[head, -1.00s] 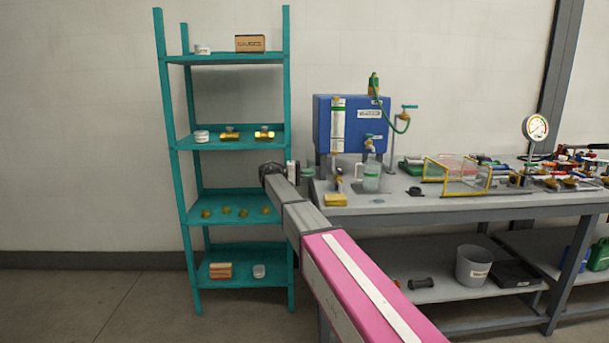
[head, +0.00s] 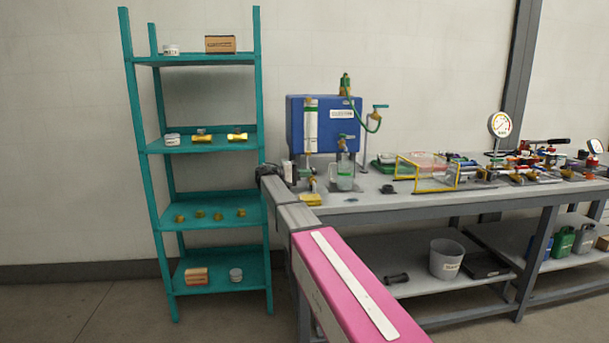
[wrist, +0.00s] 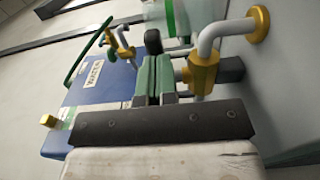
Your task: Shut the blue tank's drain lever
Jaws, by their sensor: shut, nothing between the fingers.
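The blue tank (head: 322,128) stands on legs at the left end of the bench; its blue face also shows in the wrist view (wrist: 97,88). Below its left part, a yellow valve body (head: 312,181) sits low by the bench top. In the wrist view a yellow valve body (wrist: 201,71) on a white bent pipe is just right of my fingers. A dark rounded knob (wrist: 153,41) shows beyond the fingertips; I cannot tell if it is the drain lever's end. My gripper (wrist: 155,68) is shut and empty, close to the valve; contact is unclear. It is small in the head view (head: 289,173).
A clear jug (head: 345,172) stands under a tap on the tank front. A teal shelf (head: 190,144) stands left of the bench. A yellow-framed guard (head: 428,180) and a gauge (head: 500,125) are further right.

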